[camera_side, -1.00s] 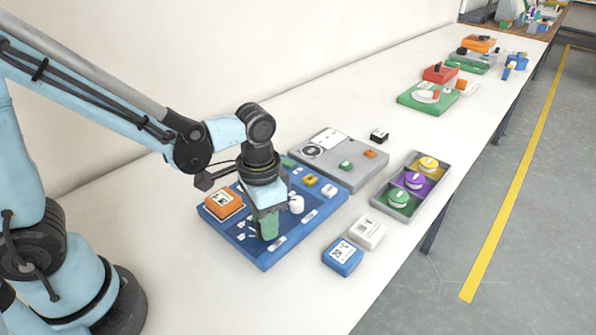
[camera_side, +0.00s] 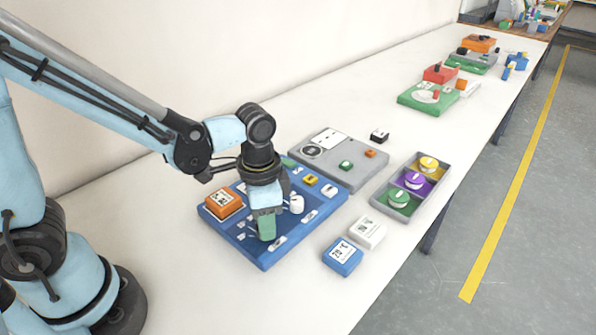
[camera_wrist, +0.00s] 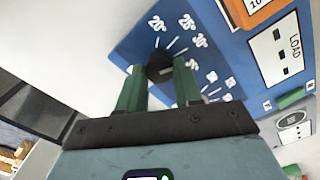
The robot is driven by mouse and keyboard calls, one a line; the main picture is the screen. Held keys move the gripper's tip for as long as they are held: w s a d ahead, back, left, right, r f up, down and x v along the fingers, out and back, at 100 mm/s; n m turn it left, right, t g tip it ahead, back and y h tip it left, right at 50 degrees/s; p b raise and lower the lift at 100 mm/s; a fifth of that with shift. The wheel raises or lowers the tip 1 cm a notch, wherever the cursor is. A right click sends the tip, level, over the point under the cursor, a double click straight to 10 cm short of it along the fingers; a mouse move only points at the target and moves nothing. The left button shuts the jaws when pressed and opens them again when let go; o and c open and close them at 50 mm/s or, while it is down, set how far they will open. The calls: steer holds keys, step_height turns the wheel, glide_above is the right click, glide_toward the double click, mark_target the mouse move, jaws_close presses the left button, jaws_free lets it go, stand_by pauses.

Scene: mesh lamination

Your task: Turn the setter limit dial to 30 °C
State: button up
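The setter is a blue panel (camera_side: 262,258) on the bench. Its limit dial (camera_wrist: 160,65) shows in the wrist view as a dark round knob, with white tick lines and temperature numbers around it, including 20 and 25. My gripper (camera_side: 267,228) points down at the near part of the panel. In the wrist view, the green fingers of my gripper (camera_wrist: 159,75) stand on either side of the knob and appear to touch it. The dial's pointer is not clear to me. In the side view my gripper hides the dial.
An orange block (camera_side: 224,202) and a white knob (camera_side: 297,204) sit on the panel. A grey panel (camera_side: 345,170) stands behind. A blue block (camera_side: 343,257) and a white block (camera_side: 368,232) lie to the right, near a grey tray (camera_side: 405,207) of coloured discs.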

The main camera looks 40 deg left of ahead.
steer(key=o, duration=0.4)
steer(key=shift+r, duration=0.15)
step_height(320, 180, up, 12)
steer(key=shift+f, duration=0.1)
stand_by(0.5)
steer(key=shift+s+a+f+n+t, duration=0.15)
steer(key=shift+a+f+n+t, duration=0.2)
steer(key=shift+a+n+t, duration=0.95)
steer(key=shift+s+a+f+n+t, duration=0.2)
steer(key=shift+a+f+n+t, duration=0.2)
steer(key=shift+a+n+t, duration=0.65)
steer(key=shift+s+a+f+n+t, duration=0.15)
steer(key=shift+a+f+n+t, duration=0.2)
steer(key=shift+a+n+t, duration=0.8)
